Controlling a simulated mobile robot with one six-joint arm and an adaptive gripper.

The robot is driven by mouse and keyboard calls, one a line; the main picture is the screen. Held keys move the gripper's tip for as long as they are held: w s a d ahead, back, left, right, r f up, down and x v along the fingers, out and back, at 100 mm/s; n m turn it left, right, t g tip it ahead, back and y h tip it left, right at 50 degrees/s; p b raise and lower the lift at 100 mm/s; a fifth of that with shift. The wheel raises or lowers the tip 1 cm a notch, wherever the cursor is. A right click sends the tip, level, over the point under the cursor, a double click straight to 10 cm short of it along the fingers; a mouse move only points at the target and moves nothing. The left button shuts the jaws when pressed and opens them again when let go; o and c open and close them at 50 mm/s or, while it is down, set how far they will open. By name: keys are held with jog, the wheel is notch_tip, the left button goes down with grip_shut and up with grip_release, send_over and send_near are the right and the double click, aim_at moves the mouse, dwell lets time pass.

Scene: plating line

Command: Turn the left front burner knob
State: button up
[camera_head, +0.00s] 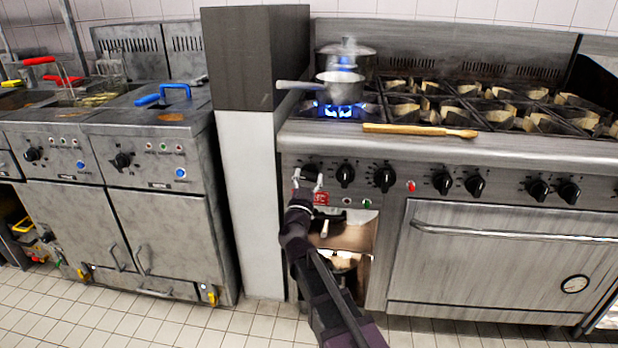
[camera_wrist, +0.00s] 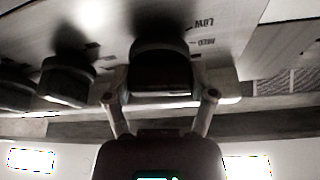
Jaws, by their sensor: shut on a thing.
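The left front burner knob (camera_head: 311,172) is a black dial at the left end of the stove's front panel. My gripper (camera_head: 308,180) is at this knob, with one finger on either side of it, and is shut on it. In the wrist view the knob (camera_wrist: 161,70) sits between the two fingers of my gripper (camera_wrist: 160,98), with panel lettering beside it. A blue flame (camera_head: 340,111) burns under a small saucepan (camera_head: 339,90) above this end of the panel. My gripper partly hides the knob in the head view.
More black knobs (camera_head: 345,175) line the panel to the right. A wooden utensil (camera_head: 415,130) lies along the stove's front edge. An open compartment (camera_head: 350,236) is below the panel, and the oven handle (camera_head: 510,235) sticks out at the right. Fryers (camera_head: 150,150) stand at the left.

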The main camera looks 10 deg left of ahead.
jog(key=shift+m, duration=0.5)
jog(key=m+h, duration=0.1)
jog(key=m, duration=0.1)
jog(key=m+g+h+p, duration=0.1)
jog(key=m, duration=0.1)
jog(key=shift+w+r+m+h, duration=0.1)
jog(key=shift+r+m+h, duration=0.05)
jog(key=shift+m+h, duration=0.15)
jog(key=m+g+h+p, duration=0.1)
jog(key=m, duration=0.2)
jog(key=m+p, duration=0.1)
jog(key=m, duration=0.2)
jog(key=shift+g+h, duration=0.4)
jog(key=m+g+p, duration=0.1)
jog(key=m, duration=0.1)
jog(key=m+g+p, duration=0.1)
jog(key=m, duration=0.2)
jog(key=shift+h+p, duration=0.35)
jog(key=shift+h, duration=0.05)
jog(key=shift+m+g+p, duration=0.5)
jog(key=shift+m+p, duration=0.2)
jog(key=shift+m, duration=0.7)
jog(key=o, duration=1)
jog(key=shift+o, duration=0.2)
jog(key=shift+s, duration=0.2)
